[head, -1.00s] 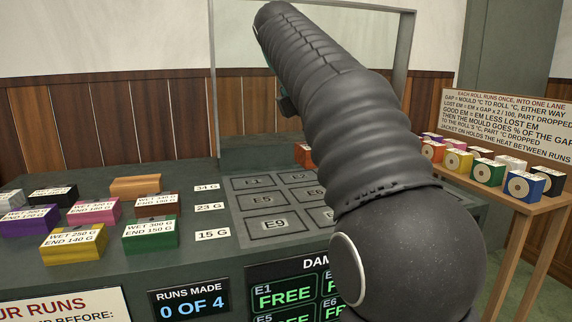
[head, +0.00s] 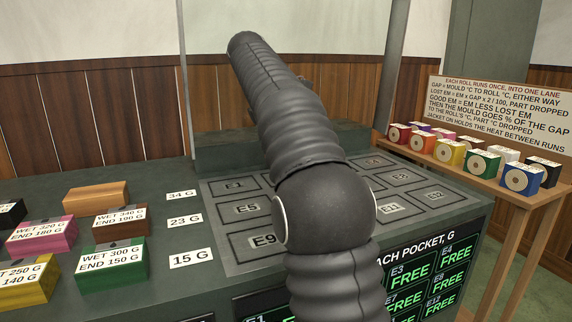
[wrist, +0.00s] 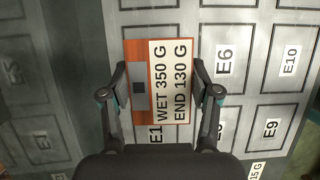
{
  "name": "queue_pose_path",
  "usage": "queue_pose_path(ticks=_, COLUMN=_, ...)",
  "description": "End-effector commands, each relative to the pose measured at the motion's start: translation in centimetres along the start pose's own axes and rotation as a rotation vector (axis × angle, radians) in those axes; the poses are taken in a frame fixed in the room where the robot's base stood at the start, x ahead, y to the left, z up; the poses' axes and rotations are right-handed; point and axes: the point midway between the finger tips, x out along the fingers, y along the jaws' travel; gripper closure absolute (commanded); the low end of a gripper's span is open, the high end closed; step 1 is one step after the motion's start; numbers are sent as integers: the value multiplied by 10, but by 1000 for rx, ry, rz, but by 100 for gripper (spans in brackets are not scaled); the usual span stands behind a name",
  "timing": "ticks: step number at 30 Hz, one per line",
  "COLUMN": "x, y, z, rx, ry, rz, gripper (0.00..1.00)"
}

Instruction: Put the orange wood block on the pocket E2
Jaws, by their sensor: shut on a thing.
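The orange wood block (wrist: 137,60), with a white label reading WET 350 G END 130 G, is between the fingers of my gripper (wrist: 160,92) in the wrist view. My gripper is shut on it. The block covers the place beside pocket E6 (wrist: 226,60) and above the partly hidden E1 (wrist: 154,134), where E2 lies. Whether it touches the panel I cannot tell. In the head view my arm hides the block, the gripper and E2; pocket E1 (head: 236,186) shows just left of the arm.
Several labelled blocks, including a green one (head: 111,267) and a plain tan-orange one (head: 95,195), stand on the bench at left. A side table (head: 480,182) at right holds several coloured boxes. Pockets such as E9 (head: 262,241) look empty. A grey frame rises behind the panel.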

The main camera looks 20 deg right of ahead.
Motion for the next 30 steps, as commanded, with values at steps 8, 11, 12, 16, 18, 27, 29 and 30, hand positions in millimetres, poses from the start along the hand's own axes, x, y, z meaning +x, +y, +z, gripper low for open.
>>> queue_pose_path(ticks=8, x=18, y=14, z=-3, rx=0, ry=0, rz=-1, gripper=82)
queue_pose_path(ticks=11, x=32, y=13, z=-9, rx=-2, ry=1, rz=-1, gripper=82)
queue_pose_path(ticks=12, x=38, y=13, z=-11, rx=-2, ry=1, rz=-1, gripper=82)
queue_pose_path(ticks=16, x=46, y=13, z=-15, rx=0, ry=1, rz=1, gripper=82)
queue_pose_path(ticks=18, x=47, y=14, z=-15, rx=0, ry=1, rz=2, gripper=82)
queue_pose_path(ticks=27, x=48, y=14, z=-16, rx=0, ry=1, rz=1, gripper=82)
queue_pose_path(ticks=29, x=50, y=14, z=-16, rx=0, ry=1, rz=1, gripper=82)
queue_pose_path(ticks=30, x=50, y=14, z=-16, rx=0, ry=1, rz=0, gripper=33)
